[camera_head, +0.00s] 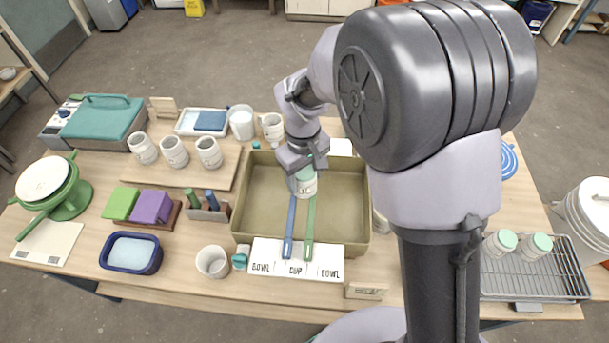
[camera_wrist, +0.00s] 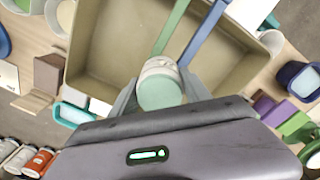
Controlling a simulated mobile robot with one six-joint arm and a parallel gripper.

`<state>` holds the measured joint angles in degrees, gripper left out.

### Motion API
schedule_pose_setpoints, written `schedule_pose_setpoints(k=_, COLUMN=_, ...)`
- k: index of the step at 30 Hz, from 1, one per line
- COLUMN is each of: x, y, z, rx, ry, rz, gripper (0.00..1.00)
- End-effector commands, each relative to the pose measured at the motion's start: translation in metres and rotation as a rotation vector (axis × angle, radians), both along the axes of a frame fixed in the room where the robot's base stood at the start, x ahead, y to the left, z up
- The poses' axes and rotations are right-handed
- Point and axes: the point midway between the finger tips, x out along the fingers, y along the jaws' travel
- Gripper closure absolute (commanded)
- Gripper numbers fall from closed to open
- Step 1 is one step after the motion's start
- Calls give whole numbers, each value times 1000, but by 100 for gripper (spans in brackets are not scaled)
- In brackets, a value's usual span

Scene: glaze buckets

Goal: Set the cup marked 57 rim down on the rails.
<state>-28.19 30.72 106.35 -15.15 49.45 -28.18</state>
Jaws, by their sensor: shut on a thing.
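My gripper (camera_head: 304,172) is shut on a pale cup (camera_head: 306,188) above the olive basin. In the wrist view the cup (camera_wrist: 160,68) sits between my two fingers (camera_wrist: 160,95), its flat pale green end facing the camera and its white side away. The green end is up in the head view. No number is legible on it. The blue rail (camera_head: 289,228) and the green rail (camera_head: 311,225) lie side by side across the basin (camera_head: 345,200). The cup is over their far part; I cannot tell whether it touches them.
Labels reading BOWL, CUP, BOWL (camera_head: 296,261) stand at the basin's near edge. Several white cups (camera_head: 174,152) stand on a board at left. Two green-topped cups (camera_head: 502,242) stand on a wire rack (camera_head: 540,275) at right. A white cup (camera_head: 212,262) stands near the basin's front left.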

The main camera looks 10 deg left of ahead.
Motion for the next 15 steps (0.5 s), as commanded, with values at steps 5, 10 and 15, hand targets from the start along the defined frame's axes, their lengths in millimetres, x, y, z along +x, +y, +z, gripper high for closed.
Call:
schedule_pose_setpoints(k=5, x=0, y=0, z=0, rx=0, ry=0, rz=0, gripper=33)
schedule_pose_setpoints(k=10, x=0, y=0, z=0, rx=0, ry=0, rz=0, gripper=19)
schedule_pose_setpoints(k=15, x=0, y=0, z=0, rx=0, ry=0, rz=0, gripper=19)
